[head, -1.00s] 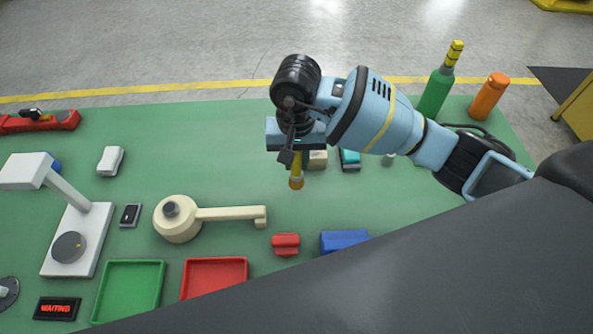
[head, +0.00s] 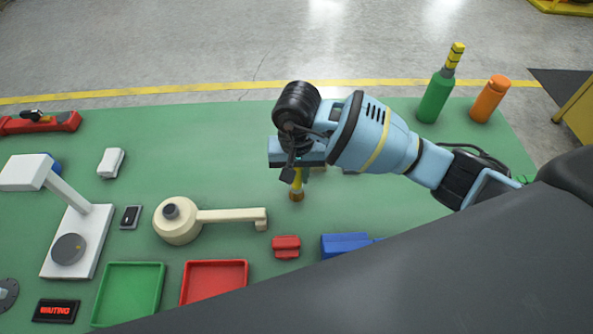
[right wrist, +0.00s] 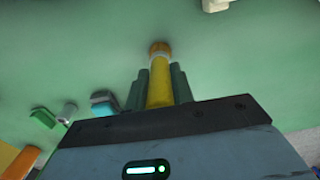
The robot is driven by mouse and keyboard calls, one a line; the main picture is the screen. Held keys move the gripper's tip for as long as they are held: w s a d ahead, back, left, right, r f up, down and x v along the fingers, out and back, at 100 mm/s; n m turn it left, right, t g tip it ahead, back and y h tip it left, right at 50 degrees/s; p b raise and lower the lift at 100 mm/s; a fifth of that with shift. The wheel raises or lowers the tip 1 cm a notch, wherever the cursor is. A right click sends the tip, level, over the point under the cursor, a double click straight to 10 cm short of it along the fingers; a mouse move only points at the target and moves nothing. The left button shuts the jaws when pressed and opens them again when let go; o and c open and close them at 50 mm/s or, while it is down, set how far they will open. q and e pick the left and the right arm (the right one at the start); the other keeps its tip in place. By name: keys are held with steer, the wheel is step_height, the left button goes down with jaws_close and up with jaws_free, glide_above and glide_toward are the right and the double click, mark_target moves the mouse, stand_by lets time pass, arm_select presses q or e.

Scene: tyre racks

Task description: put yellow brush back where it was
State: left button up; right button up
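The yellow brush (head: 297,184) hangs below my right gripper (head: 296,169), pointing down with its orange-brown end lowest. In the right wrist view the brush (right wrist: 160,90) sits between the two dark green fingers of my right gripper (right wrist: 159,86), which are shut on it. The brush is over open green table (head: 340,210), behind the beige long-handled tool (head: 230,215) and the red block (head: 286,247). I cannot tell whether its lower end touches the table. My left gripper is not in view.
A green tray (head: 128,293) and a red tray (head: 214,282) lie at the front. A blue block (head: 344,244) is right of the red block. A green bottle (head: 434,97) and an orange bottle (head: 489,99) stand at the back right. A white lamp (head: 82,238) stands left.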

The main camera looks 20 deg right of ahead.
steer(key=o, duration=0.3)
steer(key=shift+o, duration=0.2)
step_height(320, 180, up, 12)
steer(key=shift+r, duration=0.2)
stand_by(0.4)
